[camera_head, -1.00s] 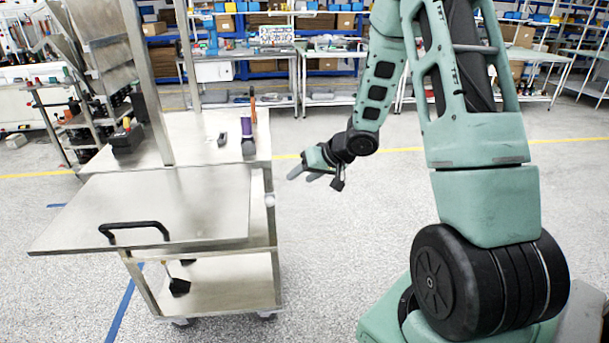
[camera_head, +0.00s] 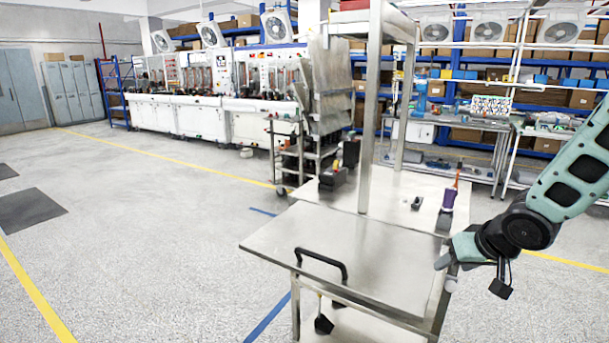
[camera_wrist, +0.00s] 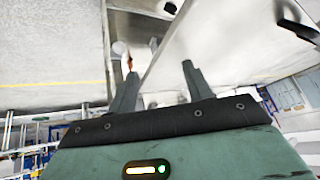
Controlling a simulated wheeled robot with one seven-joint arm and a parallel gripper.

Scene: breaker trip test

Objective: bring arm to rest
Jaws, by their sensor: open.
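My gripper (camera_head: 447,275) is at the right edge of the steel cart (camera_head: 340,250) in the head view and overlaps that edge in the picture. I cannot tell whether it touches the cart. Its two fingers stand apart with nothing between them in the wrist view (camera_wrist: 160,76). My green arm reaches in from the right side of the head view, bent at the black wrist joint.
The cart carries a black handle (camera_head: 322,262), a purple-handled tool (camera_head: 447,200), a small dark item (camera_head: 417,203) and a black box (camera_head: 333,178). Shelves (camera_head: 480,80) and a workbench (camera_head: 440,130) stand behind. Open floor (camera_head: 150,220) lies left.

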